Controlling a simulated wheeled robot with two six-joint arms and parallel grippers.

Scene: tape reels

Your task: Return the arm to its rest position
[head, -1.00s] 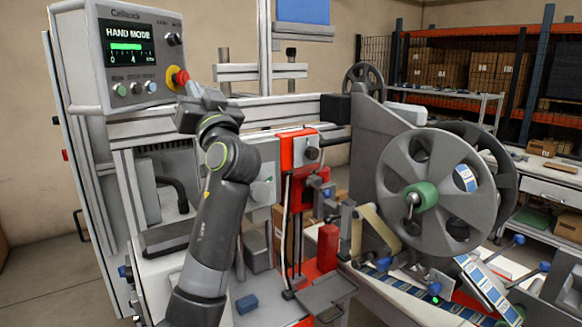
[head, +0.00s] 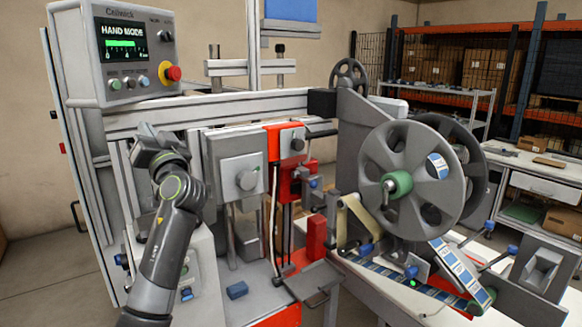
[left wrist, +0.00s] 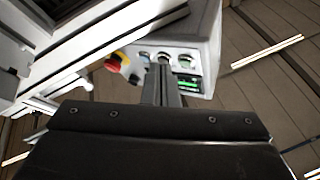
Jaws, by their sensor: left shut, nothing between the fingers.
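My left arm comes up from the bottom left in the head view. Its gripper (head: 152,146) is raised in front of the machine frame, below the control panel (head: 127,50), and apart from it. The panel reads HAND MODE and has a red and yellow stop button (head: 171,73). In the left wrist view the shut fingers (left wrist: 160,86) point toward the panel, with the stop button (left wrist: 113,62) to their left. Nothing is held. My right gripper does not show in either view.
A grey tape reel (head: 402,178) with a green hub stands at the right of the machine. Labelled tape (head: 460,269) runs below it. A small blue block (head: 237,290) lies on the machine's deck. Shelves with boxes (head: 433,66) stand behind. The floor at left is clear.

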